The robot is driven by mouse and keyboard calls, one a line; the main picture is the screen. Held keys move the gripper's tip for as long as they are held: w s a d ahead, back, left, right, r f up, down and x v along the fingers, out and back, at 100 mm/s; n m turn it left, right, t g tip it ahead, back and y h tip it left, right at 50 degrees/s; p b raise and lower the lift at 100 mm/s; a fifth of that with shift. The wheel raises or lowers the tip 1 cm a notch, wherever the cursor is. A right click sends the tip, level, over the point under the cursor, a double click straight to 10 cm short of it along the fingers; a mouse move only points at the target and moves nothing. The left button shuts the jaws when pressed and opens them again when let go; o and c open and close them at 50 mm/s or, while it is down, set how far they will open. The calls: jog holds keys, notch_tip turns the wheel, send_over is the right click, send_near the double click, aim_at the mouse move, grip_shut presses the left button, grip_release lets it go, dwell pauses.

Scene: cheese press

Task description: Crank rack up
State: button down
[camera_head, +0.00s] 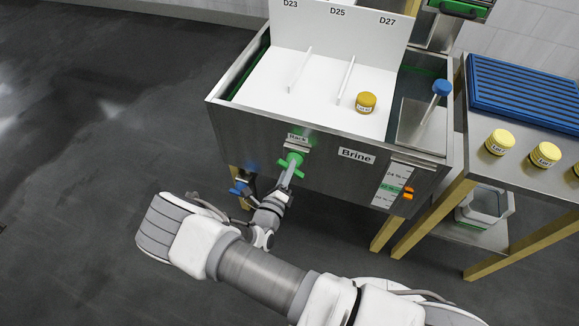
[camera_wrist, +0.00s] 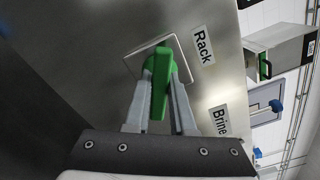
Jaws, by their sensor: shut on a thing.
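The green rack crank (camera_head: 290,161) is on the front of the steel brine tank (camera_head: 330,172), below the "Rack" label (camera_head: 297,137).
A blue-handled valve (camera_head: 240,187) is left of my gripper, under the tank. A level scale (camera_head: 392,186) with green and orange markers is at the tank's right front. Floor at left is clear.

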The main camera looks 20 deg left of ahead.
jog(key=n, duration=0.5)
jog(key=shift+f+n, duration=0.15)
jog(key=shift+n, duration=0.55)
jog(key=c, duration=0.8)
grip_release()
jog(key=shift+o, duration=0.2)
jog(key=s+a+p, duration=0.1)
jog(key=s+p, duration=0.1)
jog(key=s, duration=1.5)
jog(key=shift+s+a, duration=0.2)
jog(key=shift+s, duration=0.05)
